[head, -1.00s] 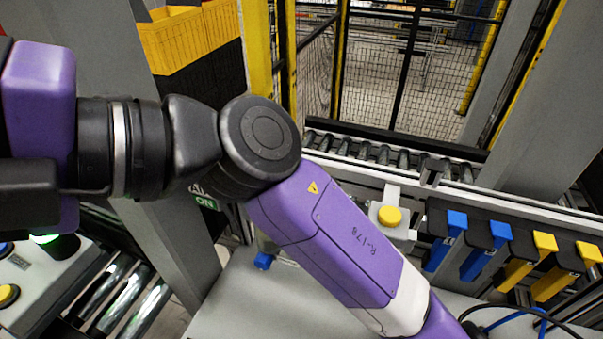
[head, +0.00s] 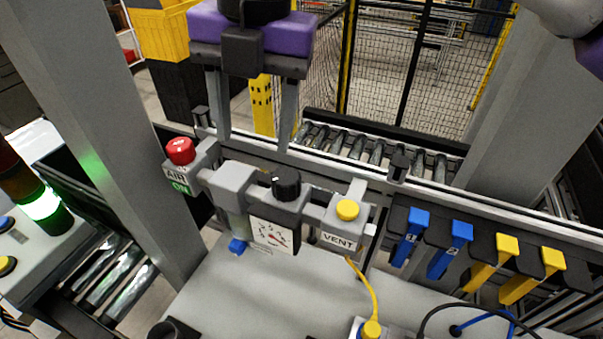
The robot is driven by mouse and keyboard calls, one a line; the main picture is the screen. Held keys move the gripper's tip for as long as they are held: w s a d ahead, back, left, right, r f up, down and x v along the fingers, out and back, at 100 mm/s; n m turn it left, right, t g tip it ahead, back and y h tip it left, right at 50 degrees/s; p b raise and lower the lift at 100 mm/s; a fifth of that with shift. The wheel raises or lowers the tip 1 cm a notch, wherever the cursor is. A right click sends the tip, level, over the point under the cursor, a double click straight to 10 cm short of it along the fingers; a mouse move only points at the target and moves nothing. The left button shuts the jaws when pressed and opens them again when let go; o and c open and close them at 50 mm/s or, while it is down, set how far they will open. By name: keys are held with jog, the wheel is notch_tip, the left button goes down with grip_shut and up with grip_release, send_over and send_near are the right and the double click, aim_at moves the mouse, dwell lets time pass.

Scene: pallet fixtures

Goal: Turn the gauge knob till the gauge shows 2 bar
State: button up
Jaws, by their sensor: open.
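The black gauge knob (head: 286,182) stands on top of a grey regulator block near the middle of the head view, with a white line on it. The gauge (head: 270,236) is a white square face on the block's front, with dark numbers and a small red mark or needle. The reading is too small to tell. My gripper (head: 254,143) hangs at the top of the view, its two grey fingers spread apart and empty. In the picture its fingertips are above the knob, with the right fingertip nearly in line with it. I see no contact with the knob.
A red button (head: 181,151) with an "AIR ON" sign is left of the regulator, and a yellow VENT button (head: 347,210) is right of it. Blue levers (head: 410,238) and yellow levers (head: 493,262) line the right. A grey table (head: 225,300) lies in front.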

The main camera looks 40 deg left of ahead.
aim_at(286, 175)
jog(key=w+d, duration=0.1)
jog(key=d+m+h, duration=0.1)
jog(key=shift+w+d+m+t, duration=0.3)
jog(key=shift+w+d, duration=0.05)
jog(key=shift+d, duration=0.05)
jog(key=shift+d+f, duration=0.15)
jog(key=shift+d, duration=0.05)
jog(key=shift+f+p, duration=1.15)
jog(key=shift+f, duration=2.7)
jog(key=shift+a, duration=0.1)
grip_shut()
